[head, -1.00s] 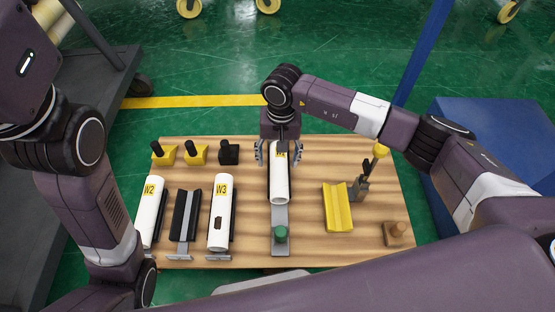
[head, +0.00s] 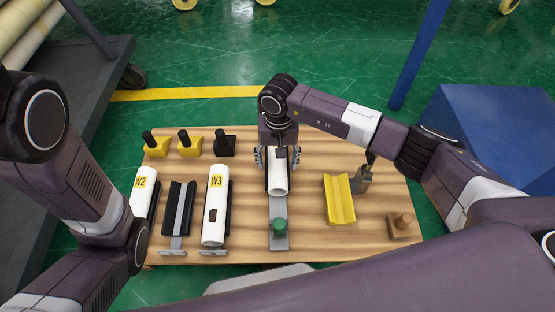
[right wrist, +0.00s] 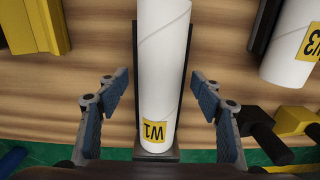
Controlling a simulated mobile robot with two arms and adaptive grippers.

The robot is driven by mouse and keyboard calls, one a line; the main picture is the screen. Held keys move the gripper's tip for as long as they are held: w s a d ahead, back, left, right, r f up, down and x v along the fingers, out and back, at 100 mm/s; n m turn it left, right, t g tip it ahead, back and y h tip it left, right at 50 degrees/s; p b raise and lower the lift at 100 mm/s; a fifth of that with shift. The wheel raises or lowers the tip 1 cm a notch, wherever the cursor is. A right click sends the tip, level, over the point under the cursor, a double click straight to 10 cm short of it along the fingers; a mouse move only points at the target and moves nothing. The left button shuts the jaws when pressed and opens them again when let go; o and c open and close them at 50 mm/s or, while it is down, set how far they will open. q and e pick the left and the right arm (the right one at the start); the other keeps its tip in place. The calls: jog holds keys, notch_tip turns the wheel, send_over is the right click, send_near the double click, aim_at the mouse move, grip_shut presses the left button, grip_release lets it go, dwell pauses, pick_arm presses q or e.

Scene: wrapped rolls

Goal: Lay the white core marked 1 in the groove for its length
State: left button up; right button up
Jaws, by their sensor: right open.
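My right gripper (head: 278,157) is open over the core's far end. Its two fingers stand apart on either side, and clear gaps show in the right wrist view (right wrist: 160,108). An empty black groove (head: 177,207) lies between the W2 and W3 cores. My left gripper is not in view.
Core W2 (head: 144,193) and core W3 (head: 214,205) lie at left on the wooden board (head: 310,235). A yellow grooved block (head: 339,199) and a wooden peg (head: 402,222) are at right. Yellow and black handled blocks (head: 190,145) stand at the back left.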

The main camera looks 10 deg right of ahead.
jog(key=c, duration=1.3)
jog(key=shift+s, duration=0.3)
jog(key=shift+s+a+p, duration=0.1)
jog(key=shift+s+p, duration=0.2)
jog(key=shift+p, duration=0.1)
